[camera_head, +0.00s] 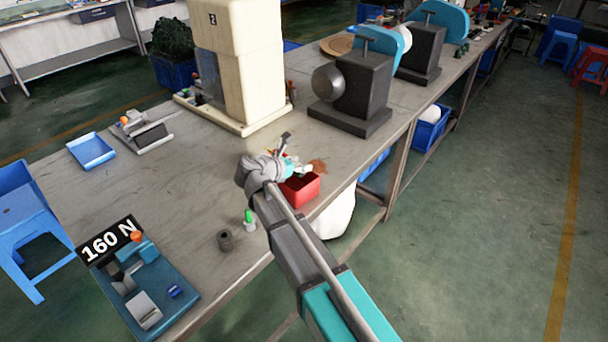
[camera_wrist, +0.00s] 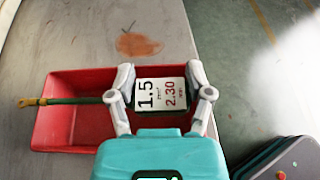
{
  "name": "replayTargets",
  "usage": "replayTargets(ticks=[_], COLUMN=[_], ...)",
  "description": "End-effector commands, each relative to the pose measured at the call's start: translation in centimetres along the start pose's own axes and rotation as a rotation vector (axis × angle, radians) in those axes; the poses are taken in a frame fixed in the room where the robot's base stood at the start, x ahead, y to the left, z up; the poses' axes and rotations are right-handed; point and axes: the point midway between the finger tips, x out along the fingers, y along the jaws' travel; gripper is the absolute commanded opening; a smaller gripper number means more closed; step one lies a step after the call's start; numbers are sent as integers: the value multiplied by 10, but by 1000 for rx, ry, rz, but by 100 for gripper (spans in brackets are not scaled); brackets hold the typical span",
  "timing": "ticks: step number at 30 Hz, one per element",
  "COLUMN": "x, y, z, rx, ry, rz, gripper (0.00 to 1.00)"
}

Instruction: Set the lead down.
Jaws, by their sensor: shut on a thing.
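My gripper (camera_wrist: 160,82) is over the red bin (camera_wrist: 72,138) in the wrist view, its two fingers either side of a white plate marked 1.5 and 2.30. The green lead (camera_wrist: 72,100), with a brass-coloured end at the left, runs into the left finger and crosses the bin's left rim. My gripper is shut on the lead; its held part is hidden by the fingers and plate. Whether the lead touches the rim I cannot tell. In the head view my gripper (camera_head: 288,160) is just above the red bin (camera_head: 301,190) near the bench's front edge.
A 160 N tester (camera_head: 148,290), a dark cup (camera_head: 225,241) and a small green-topped item (camera_head: 250,219) stand nearer along the bench (camera_head: 190,210). A blue tray (camera_head: 91,151) lies at the left. A cream machine (camera_head: 240,60) and dark presses (camera_head: 350,97) stand beyond. The middle left bench is clear.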

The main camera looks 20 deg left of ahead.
Motion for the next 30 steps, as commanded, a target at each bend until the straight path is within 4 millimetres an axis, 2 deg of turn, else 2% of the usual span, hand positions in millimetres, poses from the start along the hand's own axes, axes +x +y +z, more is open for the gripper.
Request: replayTargets(ticks=[1,8,30], x=[3,9,12], y=[0,-1,-1], z=[-9,-22,-30], rx=[0,0,0], ry=[0,0,0], rz=[0,-1,-1], gripper=[12,12,12])
